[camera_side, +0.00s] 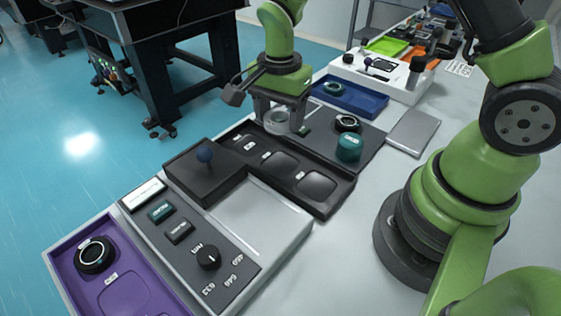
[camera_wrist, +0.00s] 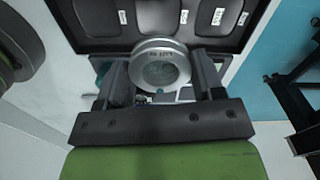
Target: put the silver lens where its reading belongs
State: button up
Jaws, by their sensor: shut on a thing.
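The silver lens (camera_side: 276,122) is a thick silver ring with clear glass, held between the fingers of my gripper (camera_side: 278,117). In the wrist view the silver lens (camera_wrist: 160,63) sits between the two fingertips of my gripper (camera_wrist: 161,76), with small dark lettering on its rim that I cannot read surely. My gripper is over the far part of the black compartment tray (camera_side: 262,172). The tray has several rounded recesses with small white labels, too small to read. The measuring device (camera_side: 265,217), with a black knob and small displays, stands nearer the camera.
A purple tray (camera_side: 69,247) holds a black-rimmed lens (camera_side: 94,254). A blue tray (camera_side: 362,102) holds another lens (camera_side: 333,88). A teal cylinder (camera_side: 349,148) and a black ring (camera_side: 347,123) stand on a dark mat right of my gripper. A grey plate (camera_side: 413,132) lies beyond.

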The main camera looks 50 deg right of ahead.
aim_at(280, 165)
notch_tip(280, 165, down, 10)
jog(key=shift+s+a+r, duration=0.1)
jog(key=shift+s, duration=0.05)
dwell(0.3)
jog(key=shift+f, duration=0.2)
jog(key=o, duration=0.9)
jog(key=shift+o, duration=0.2)
jog(key=shift+r, duration=0.15)
